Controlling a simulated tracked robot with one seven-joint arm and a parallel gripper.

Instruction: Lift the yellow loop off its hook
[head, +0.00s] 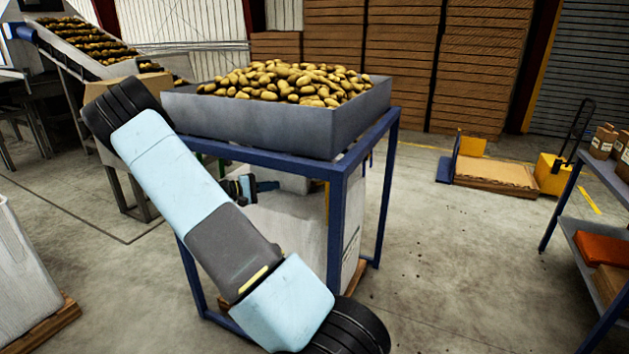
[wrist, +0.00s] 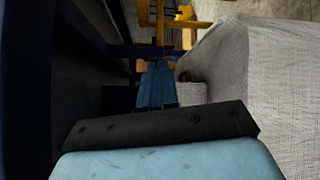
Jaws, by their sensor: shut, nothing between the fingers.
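A narrow yellow strip (head: 327,199), which looks like the yellow loop, hangs beside the blue frame leg under the potato hopper in the head view. In the wrist view a yellow band (wrist: 160,25) stands beyond my fingertips, near the top. My gripper (head: 270,186) is under the hopper, left of the yellow strip and apart from it, pointing right. In the wrist view my gripper's blue fingers (wrist: 157,70) are shut together with nothing between them. The hook cannot be made out.
A pale woven bag (wrist: 285,80) stands close to the right of my fingers in the wrist view. The blue frame (head: 338,215) carries the grey hopper (head: 300,130) full of potatoes. A yellow pallet truck (head: 553,175) and a shelf (head: 592,250) are to the right.

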